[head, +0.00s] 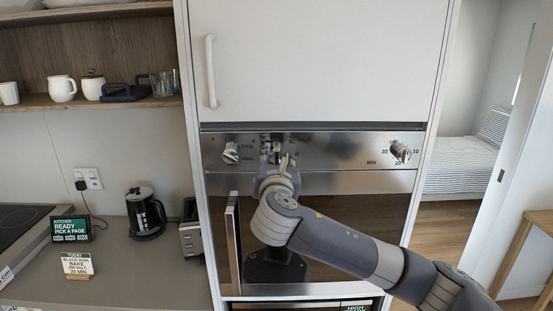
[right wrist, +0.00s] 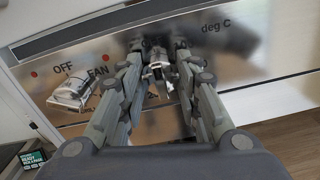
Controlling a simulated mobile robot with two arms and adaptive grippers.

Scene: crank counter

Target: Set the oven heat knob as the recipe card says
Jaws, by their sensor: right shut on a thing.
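The heat knob (right wrist: 158,70) is the middle silver knob on the oven's steel panel (head: 340,150), with "deg C" printed beside it. My right gripper (right wrist: 163,62) is shut on this knob, with one finger on each side. In the head view the right gripper (head: 277,160) and wrist hide most of the knob, and its pointer setting cannot be read. The recipe card (head: 77,265) stands on the counter at lower left. It reads "TODAY, BLACK DISH, BAKE", a heat line too small to read surely, and "20 MIN". My left gripper is not in view.
The OFF/FAN knob (head: 231,153) is left of the heat knob, and the minutes knob (head: 400,152) far right. Below are the oven door with its upright handle (head: 233,245) and a dark shape. The kettle (head: 146,213) and toaster (head: 191,231) stand left.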

